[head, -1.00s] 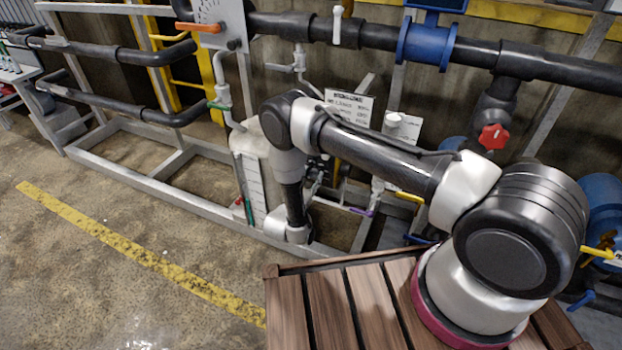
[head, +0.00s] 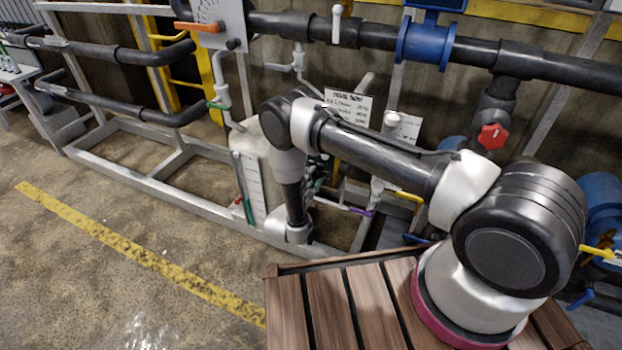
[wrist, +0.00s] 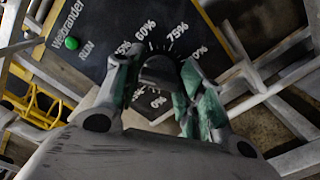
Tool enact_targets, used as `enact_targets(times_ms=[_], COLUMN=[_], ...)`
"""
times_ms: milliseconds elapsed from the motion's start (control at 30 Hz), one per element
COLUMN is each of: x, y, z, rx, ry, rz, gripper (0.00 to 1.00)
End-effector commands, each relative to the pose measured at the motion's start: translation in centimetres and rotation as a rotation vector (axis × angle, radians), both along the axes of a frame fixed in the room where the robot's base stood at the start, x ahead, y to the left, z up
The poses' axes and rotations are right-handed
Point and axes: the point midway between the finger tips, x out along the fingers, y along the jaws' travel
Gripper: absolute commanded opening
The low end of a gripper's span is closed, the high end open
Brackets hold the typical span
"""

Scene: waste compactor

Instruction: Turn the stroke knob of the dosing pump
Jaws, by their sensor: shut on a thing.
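The dosing pump's dark face (wrist: 95,40) fills the upper middle of the wrist view, with a white percentage scale and a green light marked RUN. The stroke knob (wrist: 158,72) is a dark round knob at the middle of that scale. My gripper (wrist: 160,85) is shut on the knob, one green-padded finger on each side of it. The fingers and gripper body hide part of the scale and the knob's pointer. In the head view my arm hides the pump and the gripper.
Metal frame bars (wrist: 270,60) run close to the right of the pump. A grey floor frame (head: 130,175) and dark pipes (head: 110,50) stand at the left. A red valve handwheel (head: 492,137) is at the right. The floor left of the wooden deck (head: 325,305) is open.

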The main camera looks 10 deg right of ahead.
Motion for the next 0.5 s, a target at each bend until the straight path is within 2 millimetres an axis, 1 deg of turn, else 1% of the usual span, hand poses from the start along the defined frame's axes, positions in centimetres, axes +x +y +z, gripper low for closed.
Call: enact_targets(times_ms=[500], x=[-0.12], y=[-0.08], z=[-0.27], rx=[0.408], ry=[-0.261], rz=[0.0], gripper=[0.15])
